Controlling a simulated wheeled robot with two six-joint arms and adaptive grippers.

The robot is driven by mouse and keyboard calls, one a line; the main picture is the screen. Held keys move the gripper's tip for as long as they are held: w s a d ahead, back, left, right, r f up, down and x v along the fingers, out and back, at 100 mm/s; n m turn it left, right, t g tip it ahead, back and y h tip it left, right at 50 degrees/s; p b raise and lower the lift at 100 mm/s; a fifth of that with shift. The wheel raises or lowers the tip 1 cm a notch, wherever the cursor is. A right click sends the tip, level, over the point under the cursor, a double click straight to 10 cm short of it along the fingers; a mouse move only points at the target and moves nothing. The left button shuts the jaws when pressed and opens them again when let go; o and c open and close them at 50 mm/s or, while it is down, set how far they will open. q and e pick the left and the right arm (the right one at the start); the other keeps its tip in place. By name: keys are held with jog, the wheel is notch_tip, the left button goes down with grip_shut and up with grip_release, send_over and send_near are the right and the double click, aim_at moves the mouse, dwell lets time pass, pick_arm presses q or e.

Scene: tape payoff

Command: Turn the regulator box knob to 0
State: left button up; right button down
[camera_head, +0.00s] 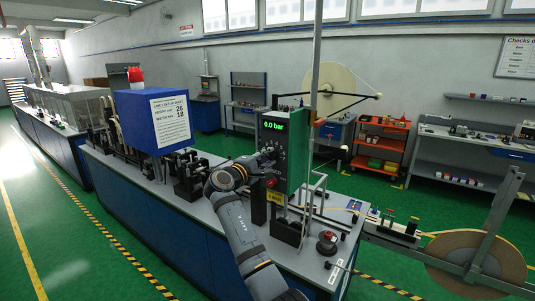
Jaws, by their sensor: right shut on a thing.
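My right gripper (266,160) reaches the box's front face from the left, below the display, and is shut on the knob there. The gripper hides the knob and its pointer. A red button (271,183) and a yellow label (275,198) sit lower on the box. My left gripper is not in view.
A blue box (140,125) with a white sign and a red lamp stands on the bench to the left. A red-topped button (327,238) is at the bench's near right. A large reel (470,260) stands at lower right. An orange cart (381,145) stands behind.

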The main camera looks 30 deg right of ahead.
jog(key=n+p, duration=0.2)
jog(key=shift+r+n, duration=0.2)
jog(key=shift+n, duration=0.2)
jog(key=shift+f+n+p, duration=0.1)
jog(key=shift+n+p, duration=0.3)
jog(key=shift+n, duration=0.5)
jog(key=n, duration=0.2)
jog(key=shift+n+p, duration=0.3)
jog(key=shift+f+n, duration=0.1)
jog(key=shift+n, duration=1.4)
jog(key=c, duration=1)
grip_release()
jog(key=shift+w, duration=0.1)
jog(key=shift+c, duration=0.2)
